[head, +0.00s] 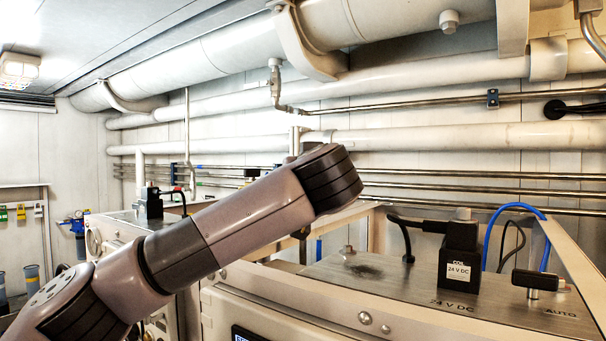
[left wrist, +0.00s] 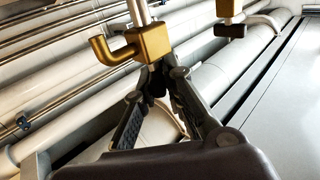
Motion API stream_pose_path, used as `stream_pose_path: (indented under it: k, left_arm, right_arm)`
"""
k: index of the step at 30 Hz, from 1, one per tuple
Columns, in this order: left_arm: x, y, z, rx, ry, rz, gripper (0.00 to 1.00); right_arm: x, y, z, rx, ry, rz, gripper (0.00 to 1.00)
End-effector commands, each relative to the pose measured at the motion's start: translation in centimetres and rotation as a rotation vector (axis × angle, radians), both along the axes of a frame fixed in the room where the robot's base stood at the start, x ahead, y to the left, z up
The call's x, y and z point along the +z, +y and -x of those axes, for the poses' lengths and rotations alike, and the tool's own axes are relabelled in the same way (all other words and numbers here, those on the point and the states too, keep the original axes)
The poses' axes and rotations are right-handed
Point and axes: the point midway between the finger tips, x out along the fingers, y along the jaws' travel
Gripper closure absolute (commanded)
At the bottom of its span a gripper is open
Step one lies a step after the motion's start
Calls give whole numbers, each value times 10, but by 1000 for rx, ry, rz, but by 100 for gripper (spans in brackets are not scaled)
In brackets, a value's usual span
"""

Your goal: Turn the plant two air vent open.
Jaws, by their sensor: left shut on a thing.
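In the left wrist view, a brass valve (left wrist: 150,43) with a bent brass spout sits on a thin metal pipe. I take it for the air vent; no label on it can be read. My left gripper (left wrist: 160,76) has its fingertips together at this valve, shut on its dark handle (left wrist: 157,86), which the fingers mostly hide. A second brass valve (left wrist: 229,8) with a black handle (left wrist: 229,31) is beside it, apart from the gripper. In the head view my left arm reaches across the middle, and its gripper is hidden. My right gripper is not in view.
In the head view a steel-topped cabinet (head: 330,275) stands at the right with a black coil box (head: 459,262), a black-handled switch (head: 541,281) and a blue hose (head: 513,207). Another cabinet is behind my arm. Large white pipes (head: 240,50) run along the wall above.

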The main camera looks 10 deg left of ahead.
Motion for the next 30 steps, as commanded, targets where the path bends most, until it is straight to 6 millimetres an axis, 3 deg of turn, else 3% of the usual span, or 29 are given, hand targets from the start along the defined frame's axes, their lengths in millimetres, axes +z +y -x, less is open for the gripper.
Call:
stream_pose_path:
  k: [5, 11, 24, 30]
  left_arm:
    - [5, -1, 1, 147, -6, -3, 100]
    - [8, -1, 1, 338, -5, -3, 100]
    - [11, -1, 0, 694, -4, -2, 100]
    - [8, 0, 0, 789, -3, 0, 100]
  right_arm:
    - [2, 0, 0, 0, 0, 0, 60]
    - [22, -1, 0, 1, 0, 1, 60]
    - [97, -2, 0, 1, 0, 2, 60]
    - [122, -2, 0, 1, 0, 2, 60]
